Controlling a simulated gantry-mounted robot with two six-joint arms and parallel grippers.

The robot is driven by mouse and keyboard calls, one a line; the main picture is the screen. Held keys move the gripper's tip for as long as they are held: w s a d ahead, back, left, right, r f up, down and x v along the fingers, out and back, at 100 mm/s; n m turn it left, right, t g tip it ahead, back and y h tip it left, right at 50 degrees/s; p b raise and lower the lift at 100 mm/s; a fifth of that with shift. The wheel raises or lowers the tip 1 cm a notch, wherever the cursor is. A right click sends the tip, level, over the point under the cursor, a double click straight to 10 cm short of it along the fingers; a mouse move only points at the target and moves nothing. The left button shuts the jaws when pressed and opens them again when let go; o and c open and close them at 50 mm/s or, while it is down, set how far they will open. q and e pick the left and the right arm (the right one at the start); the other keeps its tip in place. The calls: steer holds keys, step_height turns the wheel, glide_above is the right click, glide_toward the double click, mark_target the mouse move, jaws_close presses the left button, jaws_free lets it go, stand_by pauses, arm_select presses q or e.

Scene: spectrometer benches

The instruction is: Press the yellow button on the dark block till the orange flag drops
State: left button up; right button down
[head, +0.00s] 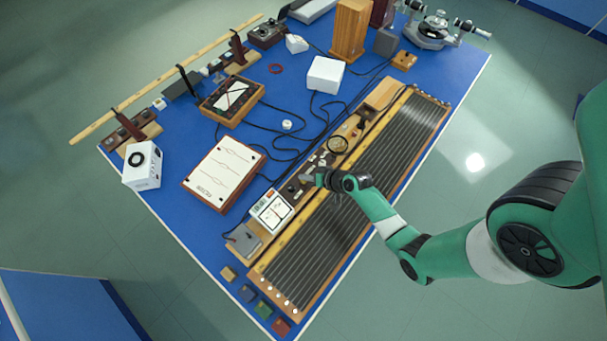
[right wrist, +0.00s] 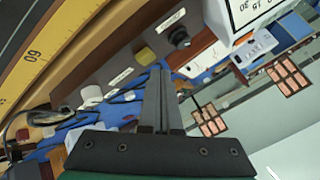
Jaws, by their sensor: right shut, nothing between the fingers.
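A dark brown block (right wrist: 115,70) with white labels runs diagonally across the right wrist view. A pale yellow button (right wrist: 145,55) is on its face, beside a black knob (right wrist: 180,38). My right gripper (right wrist: 157,72) is shut and empty, with its fingertips just below the button in the picture; I cannot tell whether they touch it. In the head view my right gripper (head: 308,178) is low over the dark block (head: 291,190) and hides part of it. I cannot make out the orange flag. My left gripper is not in view.
A white meter (head: 271,210) stands next to the dark block. A long board with dark ribs (head: 325,228) lies under and beside my right arm. A white-topped box (head: 224,174) and black cables are on the blue table. Several small coloured blocks (head: 264,309) lie at its front corner.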

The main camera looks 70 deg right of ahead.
steer(key=shift+f+b, duration=0.3)
steer(key=shift+f, duration=0.1)
steer(key=shift+f+b, duration=0.35)
steer(key=shift+f, duration=0.1)
stand_by(0.5)
stand_by(0.3)
steer(key=shift+r+p, duration=0.85)
steer(key=shift+p, duration=0.05)
step_height(320, 180, up, 5)
steer(key=p, duration=0.5)
